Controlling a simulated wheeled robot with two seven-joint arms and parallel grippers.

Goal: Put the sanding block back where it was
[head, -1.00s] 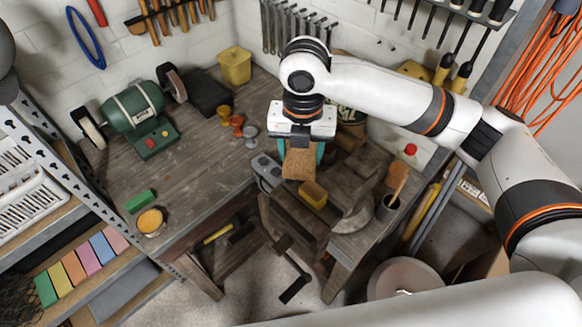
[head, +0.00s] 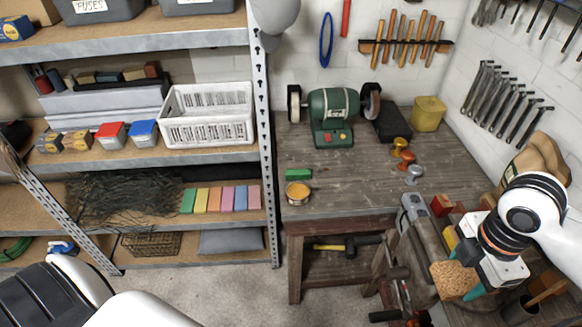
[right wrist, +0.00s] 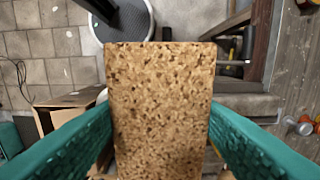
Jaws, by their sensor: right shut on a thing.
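The brown speckled cork block (head: 452,274), which I take as the sanding block, is held in my right gripper (head: 457,287) at the lower right of the head view. In the right wrist view the block (right wrist: 160,110) fills the middle, between the two teal fingers of the gripper (right wrist: 159,122). The gripper is shut on it, over the vise end of the bench. My left gripper is out of view. Where the block was before is not shown.
The wooden workbench (head: 345,190) holds a green grinder (head: 333,115), a green block (head: 298,174), a round tin (head: 298,192) and a yellow container (head: 428,114). Metal shelving (head: 130,155) stands left, with several coloured blocks (head: 227,198) on a lower shelf. Floor between is clear.

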